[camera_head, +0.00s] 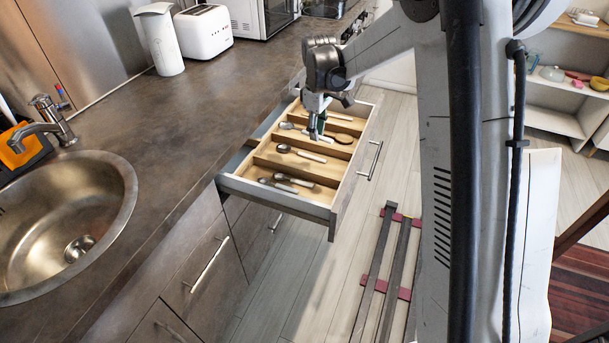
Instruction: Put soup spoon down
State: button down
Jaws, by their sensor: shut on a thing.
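An open drawer (334,213) holds a wooden tray with several long compartments. My gripper (315,136) points down into the drawer, over its rear-middle compartments. It is shut on a spoon (287,125), which seems to be the soup spoon. The spoon's bowl shows left of my fingertips, and its handle is partly hidden by them. I cannot tell whether it touches the tray. Another spoon (284,148) lies in the compartment nearer the camera.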

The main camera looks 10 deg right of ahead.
aim_at(315, 165)
jog(key=shift+n, duration=0.7)
jog(key=f+b, duration=0.1)
jog(key=f, duration=0.2)
jog(key=f+b, duration=0.1)
jog(key=f, duration=0.3)
jog(key=w+f+b, duration=0.1)
jog(key=f, duration=0.3)
jog(key=shift+f, duration=0.3)
jog(key=shift+f+b, duration=0.1)
jog(key=shift+b, duration=0.2)
jog(key=shift+f, duration=0.25)
jog(key=c, duration=2)
grip_release()
jog(key=shift+f, duration=0.1)
